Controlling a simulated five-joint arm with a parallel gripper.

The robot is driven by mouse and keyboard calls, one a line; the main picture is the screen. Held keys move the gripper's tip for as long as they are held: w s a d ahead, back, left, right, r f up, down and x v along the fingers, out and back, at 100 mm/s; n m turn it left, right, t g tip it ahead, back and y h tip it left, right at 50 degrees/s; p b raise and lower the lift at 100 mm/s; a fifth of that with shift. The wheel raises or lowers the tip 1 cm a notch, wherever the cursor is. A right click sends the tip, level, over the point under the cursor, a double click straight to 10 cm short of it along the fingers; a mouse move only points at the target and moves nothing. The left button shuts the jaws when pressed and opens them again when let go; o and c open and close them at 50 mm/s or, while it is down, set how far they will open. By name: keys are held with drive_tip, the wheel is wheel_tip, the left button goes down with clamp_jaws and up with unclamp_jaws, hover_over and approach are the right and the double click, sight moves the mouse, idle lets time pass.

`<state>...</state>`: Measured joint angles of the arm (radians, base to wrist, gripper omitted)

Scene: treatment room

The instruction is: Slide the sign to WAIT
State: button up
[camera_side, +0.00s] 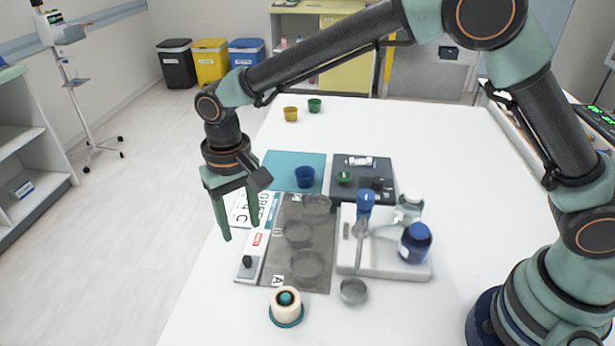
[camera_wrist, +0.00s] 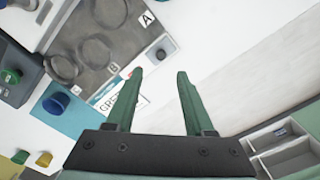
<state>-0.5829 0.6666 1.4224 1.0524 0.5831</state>
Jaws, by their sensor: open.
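The sign is a narrow white strip (camera_side: 256,243) along the left edge of the grey mat in the side view, with a small red label too small to read surely. A dark knob (camera_side: 247,262) stands at its near end; the knob (camera_wrist: 160,54) also shows in the wrist view, just beyond the fingertips. My gripper (camera_side: 241,232) is open and empty, pointing down over the table's left edge beside the strip. In the wrist view its two green fingers (camera_wrist: 160,73) are apart with nothing between them. The gripper partly hides the strip's far end in the side view.
A grey mat (camera_side: 281,263) holds several clear round dishes. A white lettered card (camera_side: 239,211) lies near my gripper. Blue cup (camera_side: 305,176) sits on a teal mat (camera_side: 282,165).

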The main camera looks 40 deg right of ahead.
wheel_tip(320, 180, up, 4)
drive_tip(key=shift+f, duration=0.1)
idle(0.4)
drive_tip(key=s+d+r+t, duration=0.1)
drive_tip(key=d+r, duration=0.4)
drive_tip(key=d, duration=0.2)
drive_tip(key=s+d+r+t, duration=0.1)
drive_tip(key=s+d+r, duration=0.1)
drive_tip(key=d+r, duration=0.4)
drive_tip(key=s+d+t, duration=0.3)
drive_tip(key=s+d, duration=0.6)
drive_tip(key=d, duration=0.5)
drive_tip(key=shift+s+f+t, duration=0.3)
drive_tip(key=shift+f, duration=0.1)
